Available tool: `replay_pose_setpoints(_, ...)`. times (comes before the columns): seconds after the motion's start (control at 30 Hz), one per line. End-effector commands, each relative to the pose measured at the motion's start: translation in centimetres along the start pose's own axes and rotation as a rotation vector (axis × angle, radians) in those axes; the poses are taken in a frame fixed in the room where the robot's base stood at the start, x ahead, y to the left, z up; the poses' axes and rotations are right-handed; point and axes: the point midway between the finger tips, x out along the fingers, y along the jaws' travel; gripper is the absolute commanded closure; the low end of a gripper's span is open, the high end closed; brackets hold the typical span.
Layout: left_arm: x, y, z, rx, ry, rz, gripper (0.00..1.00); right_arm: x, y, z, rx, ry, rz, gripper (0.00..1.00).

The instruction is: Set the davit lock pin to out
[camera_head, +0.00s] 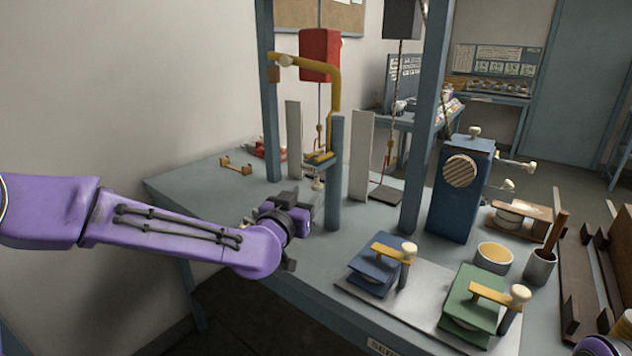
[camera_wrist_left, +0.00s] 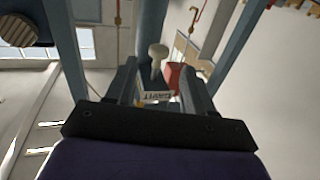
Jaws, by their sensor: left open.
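The davit has a yellow bent arm (camera_head: 334,92) on a blue-grey round post (camera_head: 335,175). A small cream knob (camera_head: 317,184), which looks like the lock pin's, shows just left of the post. In the left wrist view the knob (camera_wrist_left: 158,52) stands on a thin stem, with a DAVIT label (camera_wrist_left: 156,97) nearer the camera. My left gripper (camera_head: 312,203) is just below and left of the knob in the head view. Its open fingers (camera_wrist_left: 157,75) appear on either side of the knob in the wrist view; contact is not visible.
Blue-grey uprights (camera_head: 428,120) and pale upright plates (camera_head: 362,155) stand close around the davit. A red block (camera_head: 320,55) hangs above. A blue box with knobs (camera_head: 462,195) and two clamp pads (camera_head: 376,277) are to the right. The table's left part (camera_head: 195,190) is mostly clear.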

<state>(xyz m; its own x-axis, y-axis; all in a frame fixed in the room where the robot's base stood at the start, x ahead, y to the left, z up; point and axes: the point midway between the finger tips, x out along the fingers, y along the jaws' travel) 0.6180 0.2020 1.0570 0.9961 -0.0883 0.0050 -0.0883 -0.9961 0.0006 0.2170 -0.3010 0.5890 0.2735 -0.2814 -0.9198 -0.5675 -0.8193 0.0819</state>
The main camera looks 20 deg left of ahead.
Motion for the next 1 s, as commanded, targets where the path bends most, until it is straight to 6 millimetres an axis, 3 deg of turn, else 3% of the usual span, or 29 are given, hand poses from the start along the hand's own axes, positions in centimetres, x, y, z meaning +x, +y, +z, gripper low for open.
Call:
replay_pose_setpoints(0.1,2.8,0.1,0.0,0.000,-0.003,0.001,0.47,-0.7,0.1,-0.3,0.000,0.000,0.000,0.57)
replay_pose_setpoints(0.27,5.3,0.0,0.0,0.000,-0.002,0.000,0.47,-1.0,0.1,-0.5,0.000,0.000,0.000,0.57)
replay_pose_setpoints(0.6,6.1,-0.1,0.1,0.000,-0.001,-0.001,0.47,-1.1,0.1,-0.5,0.000,0.000,0.000,0.57)
replay_pose_setpoints(0.63,6.1,-0.1,0.1,0.000,-0.001,-0.001,0.51,-1.1,0.1,-0.5,0.000,0.000,0.000,0.57)
replay_pose_setpoints(0.7,6.1,-0.1,0.1,0.000,-0.001,-0.002,0.73,-1.1,0.1,-0.5,0.000,0.000,0.000,0.57)
replay_pose_setpoints(0.8,6.1,-0.1,0.1,0.000,-0.001,-0.002,1.00,-1.1,0.1,-0.5,0.000,0.000,0.000,0.57)
replay_pose_setpoints(1.0,6.0,-0.1,0.9,0.001,-0.002,-0.002,1.00,-0.5,0.0,-0.2,0.000,0.000,0.000,0.57)
